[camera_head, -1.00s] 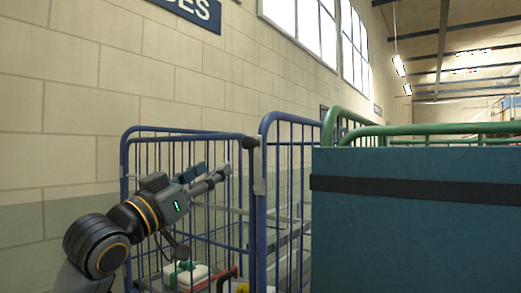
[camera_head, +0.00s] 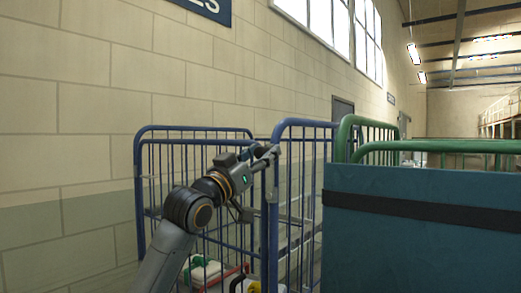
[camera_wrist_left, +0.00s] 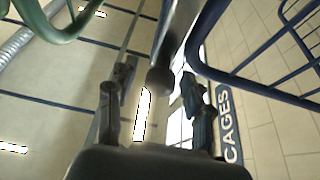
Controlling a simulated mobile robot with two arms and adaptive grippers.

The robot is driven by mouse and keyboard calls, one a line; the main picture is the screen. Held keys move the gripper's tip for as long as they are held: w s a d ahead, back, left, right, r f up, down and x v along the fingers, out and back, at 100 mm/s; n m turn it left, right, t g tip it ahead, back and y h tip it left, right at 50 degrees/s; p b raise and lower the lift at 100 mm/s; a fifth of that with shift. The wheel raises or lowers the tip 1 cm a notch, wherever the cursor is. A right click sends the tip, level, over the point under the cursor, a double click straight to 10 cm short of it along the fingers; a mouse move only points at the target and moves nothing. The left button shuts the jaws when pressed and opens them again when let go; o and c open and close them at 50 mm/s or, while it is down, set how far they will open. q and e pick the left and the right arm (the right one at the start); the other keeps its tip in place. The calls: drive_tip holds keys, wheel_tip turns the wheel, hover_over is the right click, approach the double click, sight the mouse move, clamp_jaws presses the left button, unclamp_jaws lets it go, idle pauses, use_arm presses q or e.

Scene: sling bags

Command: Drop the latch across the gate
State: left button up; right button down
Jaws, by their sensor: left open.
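The gate (camera_head: 298,190) is a blue barred frame on the cage trolley, upright in the head view. My left gripper (camera_head: 266,154) is at the gate's near upright post, close to its upper part. In the left wrist view my left gripper (camera_wrist_left: 156,90) is open. A grey bar with a rounded dark end (camera_wrist_left: 162,78), which looks like the latch, reaches between its fingers. I cannot tell whether the fingers touch it. In the head view the gripper hides the latch area; a pale grey bracket (camera_head: 270,194) shows below it on the post. My right gripper is not in view.
The blue cage (camera_head: 185,131) stands by the tiled wall and holds boxes (camera_head: 205,271) low inside. A teal panel with a black strap (camera_head: 420,235) and green-railed cages (camera_head: 440,147) fill the right side. Blue rails (camera_wrist_left: 250,87) run close right of the gripper in the wrist view.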

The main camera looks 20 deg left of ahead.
use_arm(q)
clamp_jaws()
drive_tip(key=shift+a, duration=0.1)
idle(0.3)
